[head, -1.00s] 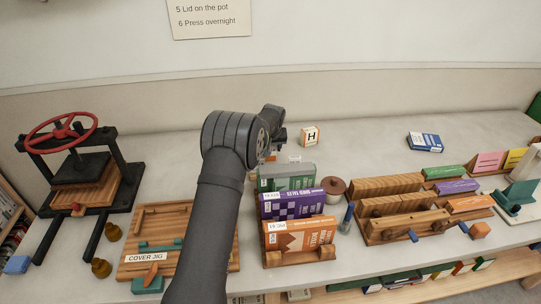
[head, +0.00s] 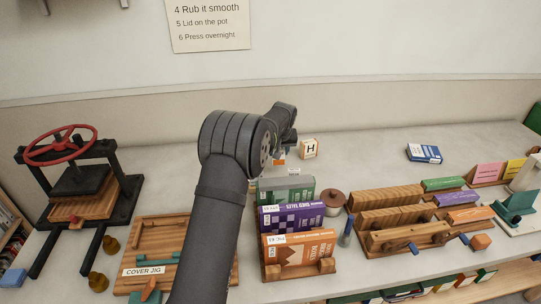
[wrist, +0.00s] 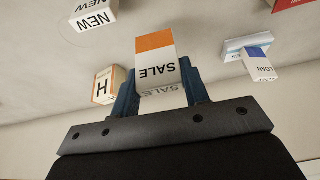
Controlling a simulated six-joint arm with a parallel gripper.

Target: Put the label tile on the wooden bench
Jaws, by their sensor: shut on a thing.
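My gripper (wrist: 160,95) is shut on a white label tile (wrist: 157,72) that has an orange end and the word SALE. Its blue fingers are on both sides of the tile. In the head view my gripper (head: 281,150) is at the back middle of the table, and the tile's orange end (head: 279,162) shows below it. I cannot tell whether the tile touches the table. A low wooden surface (head: 500,279) at the bottom right, below the table edge, looks like a bench; books sit under it.
A white block marked H (head: 309,149) stands close right of my gripper. Blocks marked NEW (wrist: 95,14) and LOAN (wrist: 259,68) are nearby. Upright books (head: 291,217), a round brown-lidded pot (head: 333,198) and wooden racks (head: 398,212) stand in front; a press (head: 75,190) is left.

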